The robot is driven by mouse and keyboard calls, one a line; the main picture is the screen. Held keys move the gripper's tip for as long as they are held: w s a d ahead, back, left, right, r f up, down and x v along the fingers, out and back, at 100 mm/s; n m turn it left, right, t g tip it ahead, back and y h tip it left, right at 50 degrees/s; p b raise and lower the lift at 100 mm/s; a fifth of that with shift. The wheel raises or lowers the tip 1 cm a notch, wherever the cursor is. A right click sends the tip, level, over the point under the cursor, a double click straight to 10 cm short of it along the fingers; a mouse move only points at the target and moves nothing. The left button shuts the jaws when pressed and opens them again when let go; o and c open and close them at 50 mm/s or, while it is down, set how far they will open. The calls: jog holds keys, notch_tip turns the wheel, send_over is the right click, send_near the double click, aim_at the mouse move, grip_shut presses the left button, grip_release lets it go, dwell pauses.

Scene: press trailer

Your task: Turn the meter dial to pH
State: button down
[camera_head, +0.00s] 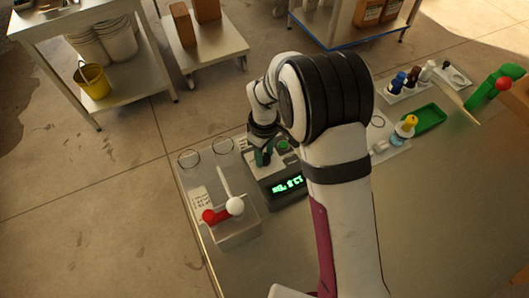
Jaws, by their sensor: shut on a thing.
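The meter (266,190) is a grey box with a dark front near the left end of the metal table. Its screen (288,185) shows green characters too small for me to read surely. My gripper (262,158) points down at the back left of the meter's top, with its fingers shut on the dial there. The dial itself is mostly hidden by the fingers, so I cannot tell its setting. A round green part (283,145) shows just right of my gripper. My arm covers the area right of the meter.
Thin rings (189,159) lie at the table's back left. Bottles (398,82), a green tray (430,118) and a green stand (490,88) are at the right. The front table is clear.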

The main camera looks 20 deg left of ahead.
jog(key=m, duration=0.5)
jog(key=shift+m, duration=0.4)
jog(key=m, duration=0.5)
jog(key=shift+m, duration=0.3)
jog(key=shift+c, duration=2.2)
grip_release()
notch_tip(320, 180, up, 16)
